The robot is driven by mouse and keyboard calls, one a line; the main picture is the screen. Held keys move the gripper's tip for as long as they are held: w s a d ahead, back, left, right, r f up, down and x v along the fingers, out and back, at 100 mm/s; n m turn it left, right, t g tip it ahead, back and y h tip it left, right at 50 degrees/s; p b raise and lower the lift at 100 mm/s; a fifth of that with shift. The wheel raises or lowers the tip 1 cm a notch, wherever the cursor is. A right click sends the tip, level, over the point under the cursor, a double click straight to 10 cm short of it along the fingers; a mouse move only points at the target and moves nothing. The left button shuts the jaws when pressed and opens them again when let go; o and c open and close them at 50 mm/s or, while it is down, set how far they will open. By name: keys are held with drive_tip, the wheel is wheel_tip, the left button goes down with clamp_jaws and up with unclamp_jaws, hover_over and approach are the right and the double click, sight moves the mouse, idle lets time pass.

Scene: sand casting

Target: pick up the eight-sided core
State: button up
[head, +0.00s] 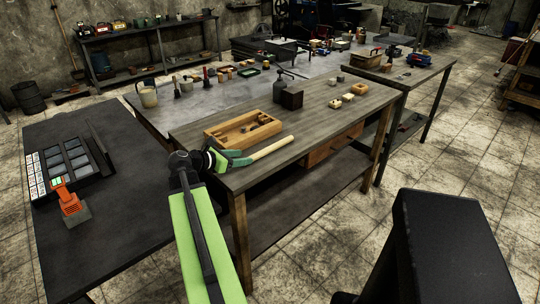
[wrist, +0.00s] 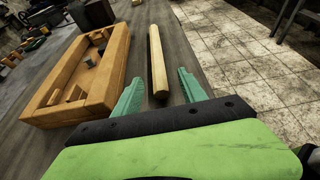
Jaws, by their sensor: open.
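A long, pale wooden rod with flat sides, which looks like the eight-sided core (head: 271,148), lies near the front edge of the wooden bench. I cannot count its sides. It also shows in the wrist view (wrist: 157,58), pointing away from me. My gripper (head: 236,157) is open at the rod's near end. In the wrist view, the green fingers (wrist: 160,80) stand apart, one on each side of that end, with gaps on both sides. The rod is not gripped.
An open wooden box (head: 216,137) with small pieces inside stands close to the left of the rod. A dark block (head: 291,98) stands behind it. Small pale blocks (head: 335,103) lie farther right. The bench's front edge is just right of the rod in the wrist view.

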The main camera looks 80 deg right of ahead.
sight(255, 155)
drive_tip(key=shift+x, duration=1.4)
drive_tip(key=b+x, duration=0.2)
drive_tip(key=x, duration=0.3)
drive_tip(key=shift+d, duration=0.2)
drive_tip(key=shift+r, duration=0.1)
clamp_jaws()
